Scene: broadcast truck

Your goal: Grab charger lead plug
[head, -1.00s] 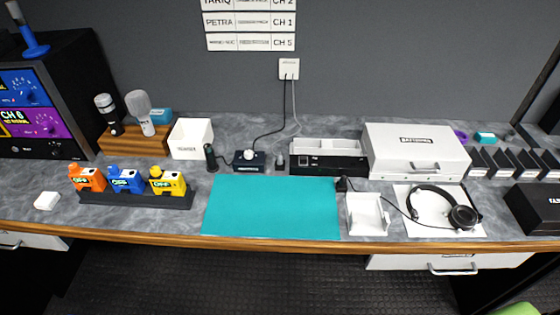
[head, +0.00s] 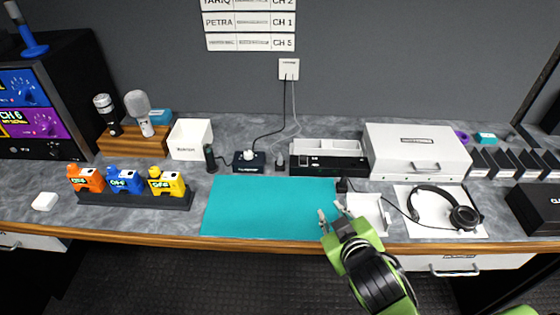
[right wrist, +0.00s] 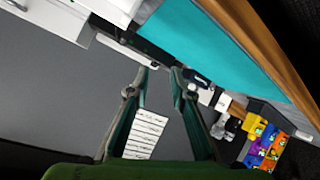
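A small grey plug (head: 280,161) on the end of the thin grey cable from the wall socket (head: 288,69) stands on the counter, just left of the black and white tray unit (head: 328,159). It looks like the charger lead plug. I cannot pick it out surely in the right wrist view. My right gripper (head: 330,211) is over the front right edge of the teal mat, in front of the plug and to its right. It is open and empty; its two spread fingers also show in the right wrist view (right wrist: 161,73). My left gripper is out of view.
A black box with a white knob (head: 248,161) and a dark cylinder (head: 210,158) stand left of the plug. The teal mat (head: 265,210) is clear. A white tray (head: 368,212), headset (head: 450,210) and white case (head: 415,150) stand at right.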

